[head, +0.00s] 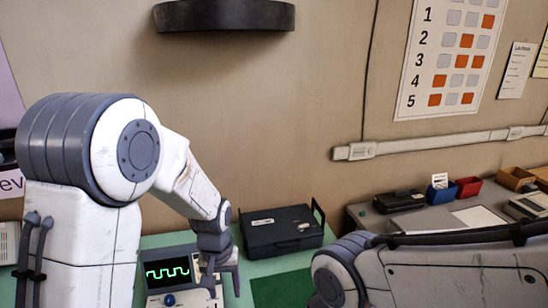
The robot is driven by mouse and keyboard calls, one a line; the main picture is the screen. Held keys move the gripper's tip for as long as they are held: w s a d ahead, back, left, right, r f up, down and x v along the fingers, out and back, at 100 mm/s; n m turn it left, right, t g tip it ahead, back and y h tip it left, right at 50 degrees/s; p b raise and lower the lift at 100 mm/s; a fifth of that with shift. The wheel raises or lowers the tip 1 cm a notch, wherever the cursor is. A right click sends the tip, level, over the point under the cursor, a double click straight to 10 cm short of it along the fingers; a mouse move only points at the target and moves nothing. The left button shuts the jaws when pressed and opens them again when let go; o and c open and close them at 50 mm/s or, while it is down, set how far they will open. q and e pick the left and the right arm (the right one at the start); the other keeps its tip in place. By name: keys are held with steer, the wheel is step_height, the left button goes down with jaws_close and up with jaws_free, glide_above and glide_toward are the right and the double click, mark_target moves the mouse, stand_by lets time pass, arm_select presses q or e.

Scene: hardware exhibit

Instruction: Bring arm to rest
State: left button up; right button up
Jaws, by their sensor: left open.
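My left arm comes in from the left, and its gripper (221,279) points down beside and partly in front of the oscilloscope (153,297). The gripper is open, and I see nothing between its fingers. I cannot tell whether it touches the instrument. The oscilloscope's screen shows a green square wave, and a blue knob sits below it. My right arm (455,275) crosses the lower right; its gripper is out of view.
A closed dark case (283,232) stands on the pale green table (158,240) behind the gripper. A dark green mat (283,288) lies in front of it. A grey bench (418,221) at right holds red and blue bins (468,187). A dark shelf (224,16) hangs above.

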arm_select(q)
steer(key=s+d+r+m, duration=0.3)
steer(key=s, duration=0.4)
steer(key=s+d+r+m, duration=0.2)
steer(key=s+r, duration=0.1)
steer(key=s, duration=0.4)
steer(key=s+d+r+m, duration=0.3)
steer(key=s+r, duration=0.1)
steer(key=s, duration=0.3)
steer(key=shift+d+m+h, duration=0.3)
steer(key=shift+d+h, duration=0.05)
steer(key=shift+h, duration=0.05)
steer(key=shift+w+r, duration=0.1)
